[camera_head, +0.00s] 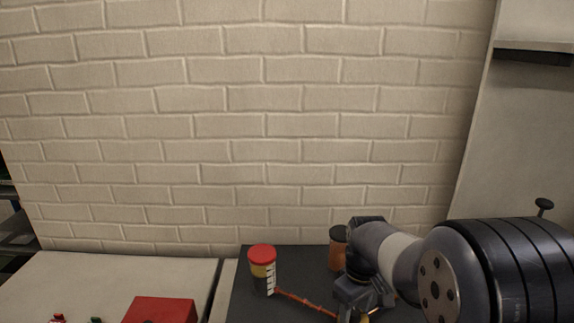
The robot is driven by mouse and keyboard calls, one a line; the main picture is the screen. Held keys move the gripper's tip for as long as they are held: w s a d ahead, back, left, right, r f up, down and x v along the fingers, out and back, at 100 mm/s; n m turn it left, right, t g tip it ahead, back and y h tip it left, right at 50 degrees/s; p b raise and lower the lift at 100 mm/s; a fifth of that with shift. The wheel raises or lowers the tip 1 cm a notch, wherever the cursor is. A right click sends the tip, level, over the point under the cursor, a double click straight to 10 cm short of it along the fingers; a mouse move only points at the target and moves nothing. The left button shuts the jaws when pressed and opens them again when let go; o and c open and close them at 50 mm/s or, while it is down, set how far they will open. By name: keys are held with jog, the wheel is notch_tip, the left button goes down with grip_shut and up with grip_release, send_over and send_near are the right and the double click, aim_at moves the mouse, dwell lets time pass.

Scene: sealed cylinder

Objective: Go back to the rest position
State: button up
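My arm reaches in from the right edge, over a dark work surface (245,300). My gripper (362,300) is low in the picture, close to the bottom edge. Its fingertips are not clearly visible, so I cannot tell whether it is open or shut. A clear cylinder with a red lid (262,253) stands upright on the dark surface, left of my gripper and apart from it. It has yellowish and dark contents and a white scale on its side. An orange jar with a dark lid (337,249) stands behind my gripper, partly hidden by my arm.
A thin red stick-like thing (305,302) runs from near the cylinder toward my gripper. A red box (160,311) sits on the pale counter (100,277) at left, with small red (57,318) and green (96,320) items. A brick wall (230,120) closes off the back.

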jog(key=m, duration=0.7)
jog(key=shift+w+r+m, duration=0.1)
jog(key=shift+r+m, duration=0.2)
jog(key=shift+m, duration=0.1)
notch_tip(320, 180, up, 9)
jog(key=b, duration=0.1)
jog(key=shift+r, duration=0.2)
